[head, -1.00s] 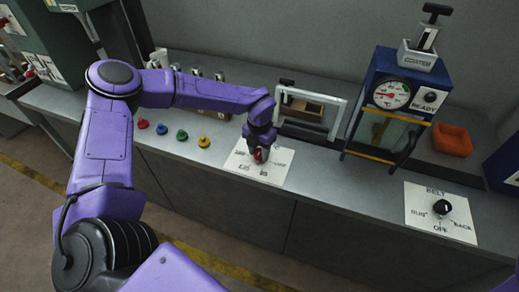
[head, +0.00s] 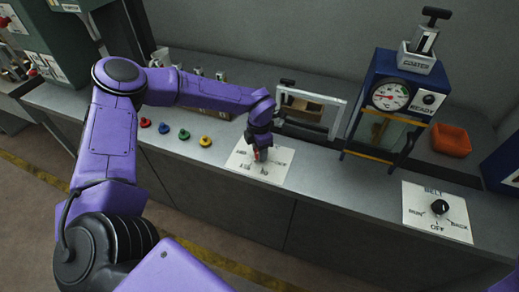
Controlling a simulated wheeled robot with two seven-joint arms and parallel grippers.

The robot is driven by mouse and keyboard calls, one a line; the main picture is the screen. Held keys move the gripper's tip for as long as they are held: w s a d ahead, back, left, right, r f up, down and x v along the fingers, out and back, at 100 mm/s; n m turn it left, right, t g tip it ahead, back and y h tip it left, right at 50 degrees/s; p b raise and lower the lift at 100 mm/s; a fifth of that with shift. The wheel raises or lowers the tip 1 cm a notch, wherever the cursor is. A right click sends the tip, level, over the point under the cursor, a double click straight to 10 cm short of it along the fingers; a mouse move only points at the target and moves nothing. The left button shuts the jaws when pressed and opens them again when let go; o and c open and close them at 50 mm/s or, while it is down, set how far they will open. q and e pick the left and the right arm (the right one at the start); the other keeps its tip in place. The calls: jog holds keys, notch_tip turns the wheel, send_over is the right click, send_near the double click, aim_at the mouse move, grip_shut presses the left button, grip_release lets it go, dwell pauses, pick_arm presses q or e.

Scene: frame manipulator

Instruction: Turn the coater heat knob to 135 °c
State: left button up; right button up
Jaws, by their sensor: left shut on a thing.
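My left gripper (head: 260,155) points down over a white label plate (head: 269,177) on the counter. The printed marks around the knob are too small to read surely. The blue coater (head: 393,100) stands to the right, with a round white dial (head: 390,96) whose red needle shows, and a panel marked READY beside it. My right gripper is not in view.
A BELT plate with a black knob (head: 439,207) lies at the right. An orange tray (head: 451,141) stands beside the coater. A grey frame (head: 310,116) stands behind my gripper. Several coloured buttons (head: 183,134) line the counter to the left.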

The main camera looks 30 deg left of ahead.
pick_arm(q)
jog(key=shift+w+r, duration=0.1)
jog(key=o, duration=1.1)
jog(key=shift+c, duration=0.2)
notch_tip(320, 180, up, 10)
jog(key=b, duration=0.2)
jog(key=shift+r, duration=0.25)
